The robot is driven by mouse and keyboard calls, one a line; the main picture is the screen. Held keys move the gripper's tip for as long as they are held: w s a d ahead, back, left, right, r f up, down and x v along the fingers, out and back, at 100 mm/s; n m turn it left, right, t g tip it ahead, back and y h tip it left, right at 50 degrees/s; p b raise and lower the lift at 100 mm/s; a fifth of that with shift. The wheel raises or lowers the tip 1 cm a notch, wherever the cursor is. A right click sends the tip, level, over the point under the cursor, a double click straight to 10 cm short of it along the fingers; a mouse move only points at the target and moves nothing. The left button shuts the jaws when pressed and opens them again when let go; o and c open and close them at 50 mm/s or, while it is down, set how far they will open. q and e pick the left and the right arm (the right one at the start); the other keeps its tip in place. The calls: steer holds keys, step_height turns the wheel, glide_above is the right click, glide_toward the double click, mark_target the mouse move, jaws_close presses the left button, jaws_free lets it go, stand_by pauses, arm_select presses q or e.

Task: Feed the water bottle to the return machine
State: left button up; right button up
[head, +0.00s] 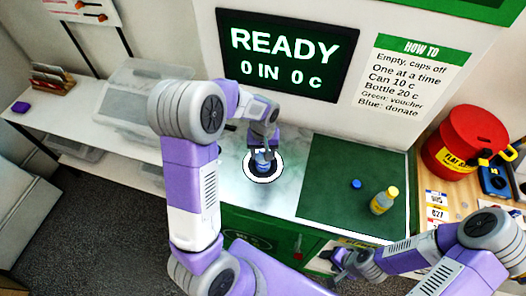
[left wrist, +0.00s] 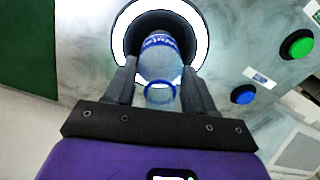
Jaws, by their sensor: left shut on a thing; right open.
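The water bottle (left wrist: 160,62), clear with a blue label, is held between the fingers of my left gripper (head: 266,148). In the left wrist view its label end is at the dark round opening of the return machine, inside a glowing white ring (head: 264,180); how deep it reaches is hard to tell. Its near end shows a blue rim. In the head view the gripper mostly hides the bottle above the ring. The machine's screen (head: 290,55) reads "READY 0 IN 0 c". My right gripper (head: 348,262) is open and empty, low in front of the counter.
A blue cap (head: 356,184) and a yellow-capped bottle (head: 384,202) are on the green mat (head: 330,205). A red can (head: 467,142) stands at the right. A green button (left wrist: 297,44) and blue button (left wrist: 243,95) are beside the opening. Clear bins (head: 140,100) are at left.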

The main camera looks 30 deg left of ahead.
arm_select(q)
steer(key=shift+f+b, duration=1.4)
steer(key=shift+f, duration=0.3)
steer(key=o, duration=1.4)
